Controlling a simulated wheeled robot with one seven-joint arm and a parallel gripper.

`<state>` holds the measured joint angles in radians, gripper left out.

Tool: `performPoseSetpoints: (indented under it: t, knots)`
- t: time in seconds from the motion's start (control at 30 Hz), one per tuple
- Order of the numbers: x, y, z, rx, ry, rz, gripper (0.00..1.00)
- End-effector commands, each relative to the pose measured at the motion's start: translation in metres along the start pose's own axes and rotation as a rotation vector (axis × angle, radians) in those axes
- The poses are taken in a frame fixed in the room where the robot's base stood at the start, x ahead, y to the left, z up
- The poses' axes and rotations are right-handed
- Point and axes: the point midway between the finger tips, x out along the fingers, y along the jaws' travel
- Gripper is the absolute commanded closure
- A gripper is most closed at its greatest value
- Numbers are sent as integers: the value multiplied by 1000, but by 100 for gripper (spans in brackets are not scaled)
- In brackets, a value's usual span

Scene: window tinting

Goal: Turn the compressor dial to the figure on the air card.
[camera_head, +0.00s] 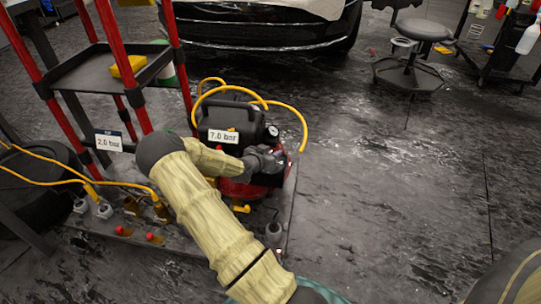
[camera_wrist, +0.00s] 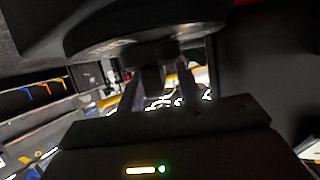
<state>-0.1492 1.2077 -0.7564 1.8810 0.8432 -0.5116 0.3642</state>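The air card (camera_head: 108,141) is a small white card with a blue top band at the left, and it reads 2.0 bar. The compressor (camera_head: 236,113) is a black and red machine in the middle, with a white readout (camera_head: 223,136) that shows 7.0 bar. My gripper (camera_head: 265,160) is at the compressor's front right. In the wrist view, my gripper's two fingers (camera_wrist: 160,85) stand apart just under a dark round part (camera_wrist: 120,40), likely the dial. A dark block shows between them; contact cannot be made out. The dial is hidden by my gripper in the head view.
A red-posted cart (camera_head: 105,72) stands left of the compressor. Yellow hoses (camera_head: 300,125) loop over the compressor and along the left floor. A stool (camera_head: 410,60) and a car (camera_head: 265,25) are at the back. The floor on the right is clear.

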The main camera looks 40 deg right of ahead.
Motion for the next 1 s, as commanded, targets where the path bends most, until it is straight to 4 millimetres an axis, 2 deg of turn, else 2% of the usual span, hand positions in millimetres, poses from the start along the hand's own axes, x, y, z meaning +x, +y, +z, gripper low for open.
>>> performPoseSetpoints:
  t: [0.2, 0.37, 0.4, 1.0]
  knots:
    - [0, 0, 0, 0, 0, 0, 66]
    - [0, 0, 0, 0, 0, 0, 98]
    - [0, 0, 0, 0, 0, 0, 100]
    - [-1, 0, -1, -29, -3, -74, 100]
